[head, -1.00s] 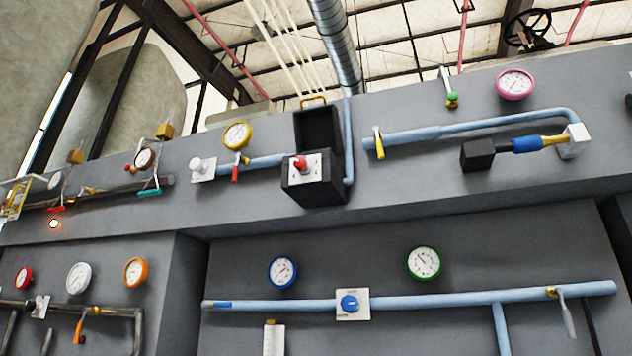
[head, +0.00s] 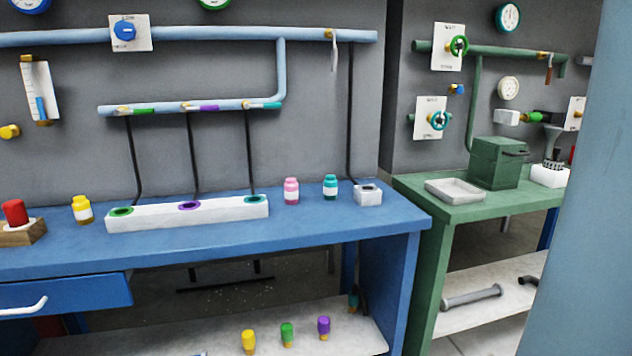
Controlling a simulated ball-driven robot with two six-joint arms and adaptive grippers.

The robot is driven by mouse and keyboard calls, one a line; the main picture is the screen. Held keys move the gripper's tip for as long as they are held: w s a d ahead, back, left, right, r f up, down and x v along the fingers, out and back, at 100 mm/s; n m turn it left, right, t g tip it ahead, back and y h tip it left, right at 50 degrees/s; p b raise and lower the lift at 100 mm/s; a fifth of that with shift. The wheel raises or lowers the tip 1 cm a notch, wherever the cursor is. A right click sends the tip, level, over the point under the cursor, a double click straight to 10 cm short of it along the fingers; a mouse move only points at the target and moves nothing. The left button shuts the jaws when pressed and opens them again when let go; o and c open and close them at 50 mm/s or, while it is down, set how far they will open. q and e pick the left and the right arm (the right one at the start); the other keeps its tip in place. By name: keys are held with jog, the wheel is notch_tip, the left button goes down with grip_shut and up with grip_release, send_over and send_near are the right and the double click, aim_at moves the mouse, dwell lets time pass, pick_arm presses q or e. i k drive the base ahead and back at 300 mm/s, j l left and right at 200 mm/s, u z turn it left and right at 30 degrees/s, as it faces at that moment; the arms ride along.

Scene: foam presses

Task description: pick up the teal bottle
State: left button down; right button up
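The teal bottle (head: 330,187) stands upright on the blue table (head: 330,228), toward its right end. It has a white label band and a teal cap. A pink bottle (head: 291,191) stands just left of it, and a small white block (head: 367,195) with a dark opening is to its right. Another teal-topped item (head: 353,299) is on the lower shelf, partly shaded by the table leg. Neither of my grippers shows in the head view.
A long white holder (head: 228,209) with coloured rings lies left of the bottles. A yellow bottle (head: 82,209) and a red object (head: 15,212) stand further left. A green table (head: 480,212) adjoins on the right. A pale blue column (head: 580,200) blocks the far right.

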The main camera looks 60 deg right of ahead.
aim_at(330, 184)
jog(key=z, duration=1.9)
jog(key=l, duration=0.1)
jog(key=i, duration=0.05)
